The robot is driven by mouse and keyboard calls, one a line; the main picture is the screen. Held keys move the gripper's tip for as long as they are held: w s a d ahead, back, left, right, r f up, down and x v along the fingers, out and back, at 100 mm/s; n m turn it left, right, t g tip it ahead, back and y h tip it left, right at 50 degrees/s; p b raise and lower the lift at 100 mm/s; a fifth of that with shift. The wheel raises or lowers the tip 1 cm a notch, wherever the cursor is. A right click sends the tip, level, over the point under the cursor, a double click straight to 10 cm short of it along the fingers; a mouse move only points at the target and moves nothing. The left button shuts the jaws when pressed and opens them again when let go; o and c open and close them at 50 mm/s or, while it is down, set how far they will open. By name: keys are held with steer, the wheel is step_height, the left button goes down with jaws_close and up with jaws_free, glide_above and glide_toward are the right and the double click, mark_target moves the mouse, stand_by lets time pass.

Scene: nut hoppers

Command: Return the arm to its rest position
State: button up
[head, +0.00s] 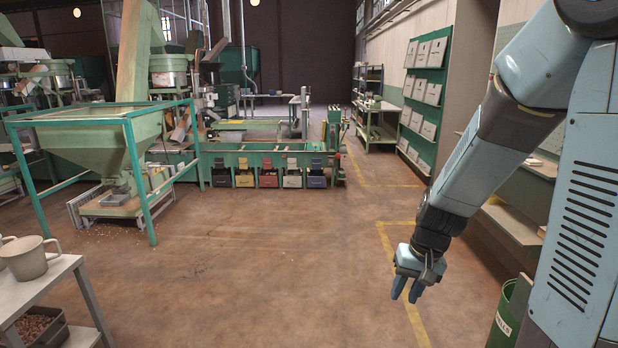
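My arm comes down from the upper right of the head view, beside my own blue body panel. My gripper (405,297) hangs at its end, pointing down over the bare floor in front of me at the right. Its two blue fingers stand a little apart, with nothing between them. It touches nothing that I can see.
A table (58,277) with beige mugs (27,258) and a tray of nuts (38,328) stands at lower left. A green hopper (100,137) stands behind it. A green bin (503,318) is at lower right, near shelves. The middle brown floor (270,270) is clear.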

steer(key=s+r+t, duration=0.1)
steer(key=s+r, duration=0.3)
steer(key=r, duration=0.3)
steer(key=s+d+r+n+t+h, duration=0.1)
steer(key=s+r+t, duration=0.1)
steer(key=s+r, duration=0.2)
steer(key=s+d+r+t+h, duration=0.1)
steer(key=s+r, duration=0.3)
steer(key=r, duration=0.6)
steer(key=shift+s+r+t, duration=0.2)
steer(key=shift+t, duration=0.2)
